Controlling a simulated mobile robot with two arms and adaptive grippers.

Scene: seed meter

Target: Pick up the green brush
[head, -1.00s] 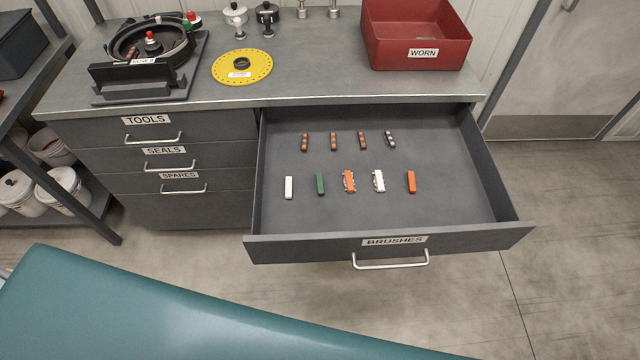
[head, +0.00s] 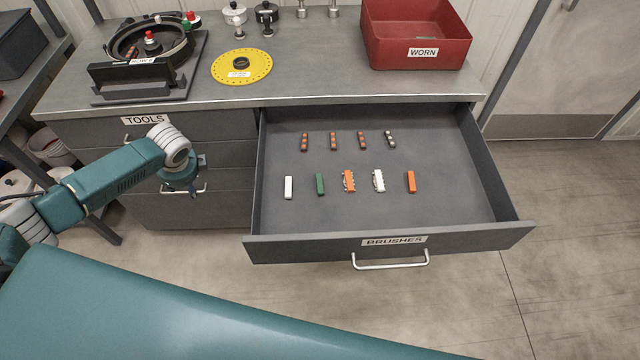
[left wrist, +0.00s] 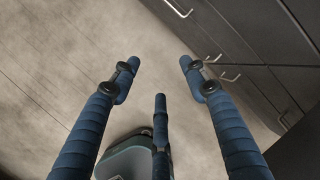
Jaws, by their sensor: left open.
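The green brush (head: 320,184) lies in the open drawer (head: 440,215) labelled BRUSHES, between a white brush (head: 288,187) and an orange one with pale edges (head: 349,181). My left gripper (head: 193,188) is left of the drawer, in front of the closed drawers and well apart from the green brush. In the left wrist view my left gripper (left wrist: 158,78) is open, with bare floor between its fingers. The green brush does not show in that view. My right gripper is in neither view.
Other brushes, a white one with ragged edges (head: 378,180) and an orange one (head: 411,182), share the row. Several small studded pieces (head: 333,141) lie behind. A red WORN bin (head: 420,25) and a yellow disc (head: 242,66) stand on the worktop. The drawer walls rise around the brushes.

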